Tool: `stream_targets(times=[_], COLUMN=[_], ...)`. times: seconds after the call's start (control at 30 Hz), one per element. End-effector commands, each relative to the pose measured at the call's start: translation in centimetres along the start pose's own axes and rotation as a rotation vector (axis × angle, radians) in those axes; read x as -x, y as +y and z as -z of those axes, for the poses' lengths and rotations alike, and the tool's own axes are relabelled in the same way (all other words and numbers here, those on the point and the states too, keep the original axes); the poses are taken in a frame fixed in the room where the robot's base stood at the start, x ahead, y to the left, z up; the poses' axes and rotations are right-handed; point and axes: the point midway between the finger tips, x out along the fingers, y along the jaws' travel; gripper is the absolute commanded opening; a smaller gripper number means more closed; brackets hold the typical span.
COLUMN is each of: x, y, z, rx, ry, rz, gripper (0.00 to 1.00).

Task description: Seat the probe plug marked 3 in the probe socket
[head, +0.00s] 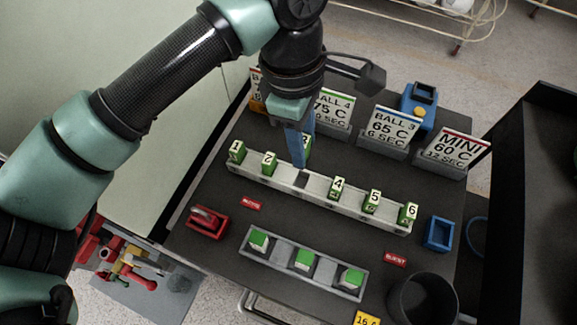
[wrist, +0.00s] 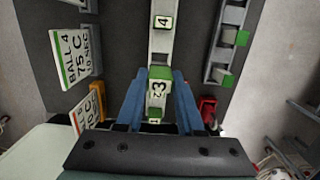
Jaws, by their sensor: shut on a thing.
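The plug marked 3 (wrist: 157,88) has a green top and a pale numbered face. My gripper (wrist: 159,82) is shut on it, with a blue finger on each side. In the head view plug 3 (head: 307,142) is partly hidden behind a blue finger of my gripper (head: 299,155). It appears raised over the grey rack, above an empty dark slot (head: 301,180). Plugs 1 (head: 236,151), 2 (head: 269,162), 4 (head: 337,187), 5 (head: 372,201) and 6 (head: 408,214) stand in the rack (head: 320,197). I cannot tell which thing is the probe socket.
Sign cards including BALL 3 (head: 391,127) and MINI (head: 456,147) stand behind the rack. A blue device (head: 418,108) is at the back. A tray (head: 290,273) with green-topped pieces, a red item (head: 208,222), a blue box (head: 438,233) and a dark bin (head: 422,300) lie in front.

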Motion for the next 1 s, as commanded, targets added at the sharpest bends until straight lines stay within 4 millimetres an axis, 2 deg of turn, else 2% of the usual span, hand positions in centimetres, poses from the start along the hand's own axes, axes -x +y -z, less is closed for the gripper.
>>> stream_targets(times=[0.2, 0.37, 0.6, 1.0], x=[-4.0, -5.5, -8.6, -9.2], y=[-0.1, 0.0, -0.1, 0.0], z=[0.4, 0.6, 1.0, 1.1], rx=[0.002, 0.001, 0.001, 0.0], ry=[-0.004, -0.003, -0.002, 0.001], rz=[0.003, 0.001, 0.001, 0.0], gripper=[0.0, 0.0, 0.0, 0.0])
